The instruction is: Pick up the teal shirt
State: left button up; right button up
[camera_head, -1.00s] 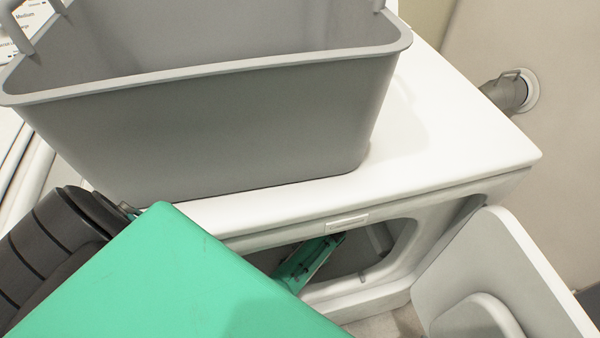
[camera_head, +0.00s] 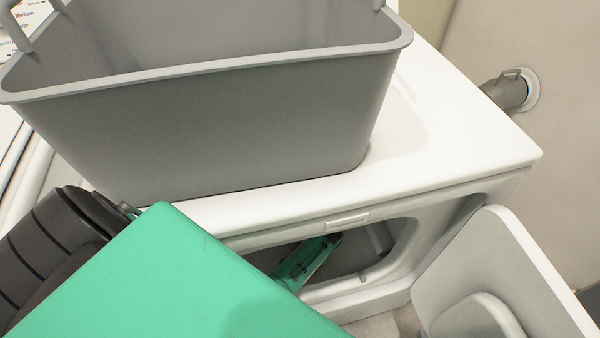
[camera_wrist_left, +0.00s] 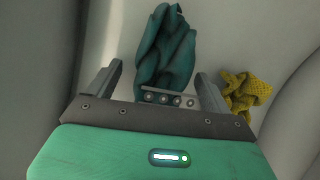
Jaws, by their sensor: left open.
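The teal shirt (camera_wrist_left: 168,50) lies crumpled inside the machine's drum, in the left wrist view. My left gripper (camera_wrist_left: 158,82) is open, with its two fingers apart on either side of the shirt's lower part. I cannot tell whether the fingers touch it. In the head view my left arm's green link (camera_head: 305,262) reaches in through the machine's front opening. The left fingertips and the shirt are hidden in that view. My right gripper is not in view.
A yellow cloth (camera_wrist_left: 245,91) lies in the drum right of the shirt. A grey basket (camera_head: 220,130) stands on the white machine (camera_head: 440,125). The machine's open door (camera_head: 500,270) is at the lower right. The drum walls are close around my gripper.

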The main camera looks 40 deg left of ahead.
pick_arm(q)
jog(key=shift+c, duration=0.2)
jog(key=c, duration=1.1)
